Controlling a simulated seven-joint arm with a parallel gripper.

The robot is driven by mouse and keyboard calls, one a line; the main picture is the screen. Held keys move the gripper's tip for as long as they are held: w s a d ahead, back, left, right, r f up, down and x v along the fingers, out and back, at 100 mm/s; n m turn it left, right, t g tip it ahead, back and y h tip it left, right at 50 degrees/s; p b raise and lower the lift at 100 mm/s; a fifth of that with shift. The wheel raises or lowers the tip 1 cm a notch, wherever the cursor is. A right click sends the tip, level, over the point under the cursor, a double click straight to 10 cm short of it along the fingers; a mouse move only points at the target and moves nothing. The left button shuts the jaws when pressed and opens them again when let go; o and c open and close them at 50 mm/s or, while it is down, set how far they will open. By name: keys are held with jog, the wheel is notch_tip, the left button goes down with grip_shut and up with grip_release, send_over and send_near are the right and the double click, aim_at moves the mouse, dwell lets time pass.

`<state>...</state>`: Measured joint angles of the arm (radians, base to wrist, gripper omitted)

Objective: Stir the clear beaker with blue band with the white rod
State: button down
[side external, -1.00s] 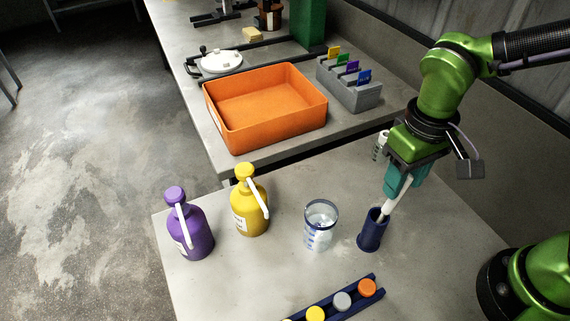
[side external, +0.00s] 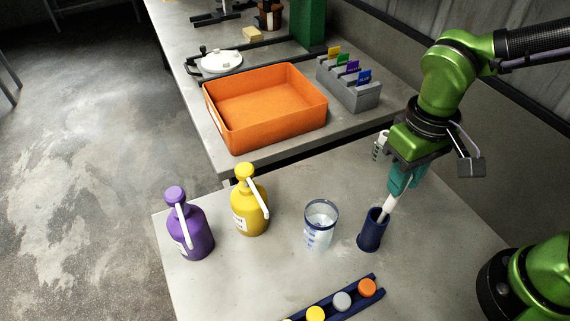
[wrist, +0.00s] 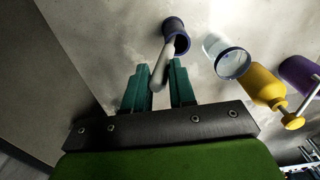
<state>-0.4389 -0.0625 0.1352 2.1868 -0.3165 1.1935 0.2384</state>
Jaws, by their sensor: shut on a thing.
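The clear beaker with blue band (side external: 320,226) stands upright on the near table, with clear liquid inside; it also shows in the wrist view (wrist: 231,62). The white rod (side external: 389,208) leans in a dark blue cylindrical holder (side external: 370,232) just right of the beaker. Its lower end is hidden inside the holder. My gripper (side external: 397,194), with teal fingers, is above the holder and shut on the rod's upper part. In the wrist view the rod (wrist: 158,68) lies between the fingertips (wrist: 160,75) and runs into the holder (wrist: 176,32).
A yellow bottle (side external: 250,208) and a purple bottle (side external: 189,232) stand left of the beaker. A dark blue rack (side external: 330,305) with coloured caps lies in front. A white labelled container (side external: 381,146) stands behind my gripper. An orange tray (side external: 265,128) sits on the far table.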

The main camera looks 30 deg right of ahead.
notch_tip(320, 180, up, 11)
jog(key=shift+d, duration=0.3)
dwell(1.5)
jog(key=shift+a+f, duration=0.2)
jog(key=w+a+r, duration=0.2)
jog(key=w+a, duration=0.1)
jog(key=a, duration=0.3)
jog(key=w+a+r, duration=0.2)
jog(key=a+r, duration=0.1)
jog(key=a, duration=0.3)
notch_tip(320, 180, down, 15)
dwell(1.2)
jog(key=shift+d, duration=0.1)
